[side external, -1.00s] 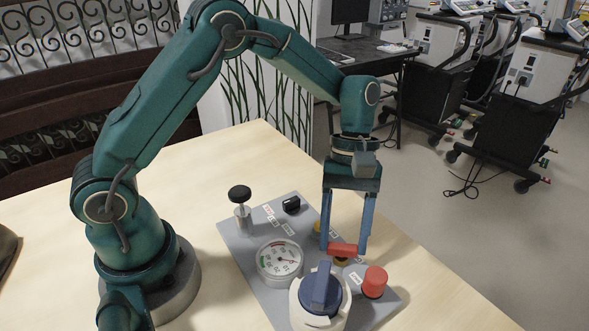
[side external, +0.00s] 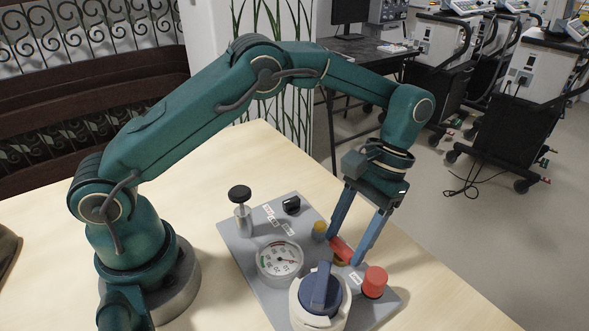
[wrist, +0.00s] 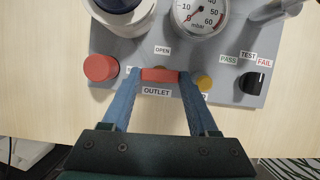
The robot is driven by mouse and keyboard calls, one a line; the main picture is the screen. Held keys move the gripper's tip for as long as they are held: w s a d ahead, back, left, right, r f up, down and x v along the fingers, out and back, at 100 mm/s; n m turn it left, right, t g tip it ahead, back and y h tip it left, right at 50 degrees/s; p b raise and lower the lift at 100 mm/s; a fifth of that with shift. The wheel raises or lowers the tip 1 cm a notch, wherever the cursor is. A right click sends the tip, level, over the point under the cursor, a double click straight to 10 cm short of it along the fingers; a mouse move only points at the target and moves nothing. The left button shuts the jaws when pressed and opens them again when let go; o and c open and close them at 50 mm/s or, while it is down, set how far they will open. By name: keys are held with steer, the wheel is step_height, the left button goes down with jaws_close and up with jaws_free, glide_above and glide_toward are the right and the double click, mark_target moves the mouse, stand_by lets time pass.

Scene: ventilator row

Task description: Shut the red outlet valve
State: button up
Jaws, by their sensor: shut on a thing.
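The red outlet valve handle (side external: 341,248) is a short bar on a yellow fitting on the grey panel (side external: 239,252). My gripper (side external: 344,251) reaches down to it from above, with a blue finger at each end of the bar. In the wrist view the handle (wrist: 160,74) spans the gap between the two fingertips, and the gripper is shut on it. The "OUTLET" label (wrist: 157,92) lies on the near side of the handle and the "OPEN" label (wrist: 162,50) on the far side.
A red knob (side external: 375,281) stands close right of the fingers. A blue-topped white canister (side external: 320,300) stands in front, and a round gauge (side external: 280,260) to the left. A small yellow part (side external: 319,231), a black switch (side external: 291,205) and a black-topped post (side external: 241,205) are farther back.

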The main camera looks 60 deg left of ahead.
mark_target(345, 246)
steer(key=shift+s+r+m, duration=0.1)
steer(key=shift+m, duration=0.3)
steer(key=o, duration=1.4)
steer(key=shift+v, duration=2.5)
